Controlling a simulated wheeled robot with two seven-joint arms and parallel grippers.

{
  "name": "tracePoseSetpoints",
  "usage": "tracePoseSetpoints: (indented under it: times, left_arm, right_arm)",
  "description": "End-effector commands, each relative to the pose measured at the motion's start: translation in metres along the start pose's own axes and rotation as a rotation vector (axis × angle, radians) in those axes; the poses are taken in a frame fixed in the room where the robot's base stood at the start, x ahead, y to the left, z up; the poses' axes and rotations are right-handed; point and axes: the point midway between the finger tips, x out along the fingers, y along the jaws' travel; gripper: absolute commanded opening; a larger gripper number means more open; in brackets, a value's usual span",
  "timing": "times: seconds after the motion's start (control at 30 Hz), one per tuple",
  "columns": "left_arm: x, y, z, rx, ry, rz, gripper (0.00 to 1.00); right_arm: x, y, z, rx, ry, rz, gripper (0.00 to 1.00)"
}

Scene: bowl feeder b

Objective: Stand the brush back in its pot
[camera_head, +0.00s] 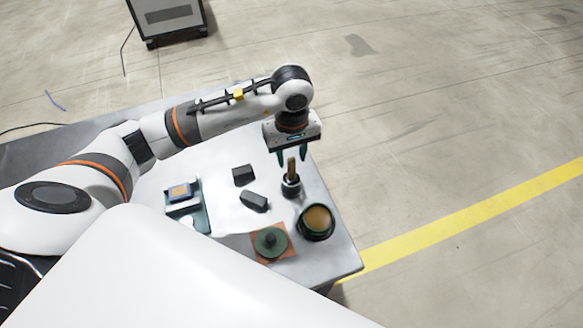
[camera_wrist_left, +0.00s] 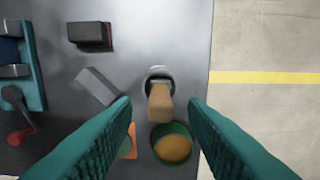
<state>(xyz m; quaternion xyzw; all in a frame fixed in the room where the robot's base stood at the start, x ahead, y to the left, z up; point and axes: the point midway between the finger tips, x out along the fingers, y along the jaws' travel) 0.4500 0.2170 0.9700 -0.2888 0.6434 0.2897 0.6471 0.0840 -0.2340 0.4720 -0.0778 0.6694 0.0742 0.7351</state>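The brush (camera_head: 291,167) has a tan, block-like handle and stands roughly upright in a small dark pot (camera_head: 291,189) near the table's right side. Its bristles are hidden inside the pot. In the left wrist view the handle (camera_wrist_left: 160,104) points up towards the camera, and the pot's grey rim (camera_wrist_left: 159,72) shows behind it. My left gripper (camera_head: 293,156) is open, pointing down right above the pot. Its two green fingers stand apart on either side of the handle's top, with a gap showing on both sides in the wrist view (camera_wrist_left: 160,108). My right gripper is not in view.
A round green bowl with tan contents (camera_head: 317,220) stands close in front of the pot. Two dark blocks (camera_head: 243,175) (camera_head: 254,201) lie to the left. A green knobbed disc (camera_head: 270,241) sits on an orange square. A green tray (camera_head: 202,220) is farther left. The table's right edge is near.

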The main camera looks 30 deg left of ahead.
Motion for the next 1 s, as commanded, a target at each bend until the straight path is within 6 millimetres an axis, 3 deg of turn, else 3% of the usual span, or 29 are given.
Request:
tracePoseSetpoints:
  times: [0.2, 0.33, 1.0]
  left_arm:
    - [-0.039, 0.000, 0.001, 0.001, -0.003, -0.003, 0.40]
    - [-0.052, 0.000, 0.000, 0.000, -0.001, -0.001, 0.40]
    - [-0.057, 0.000, 0.000, 0.000, 0.001, 0.001, 0.40]
  right_arm:
    - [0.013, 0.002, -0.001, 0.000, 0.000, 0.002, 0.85]
    - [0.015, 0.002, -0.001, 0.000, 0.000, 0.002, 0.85]
    - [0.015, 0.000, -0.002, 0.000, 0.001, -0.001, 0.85]
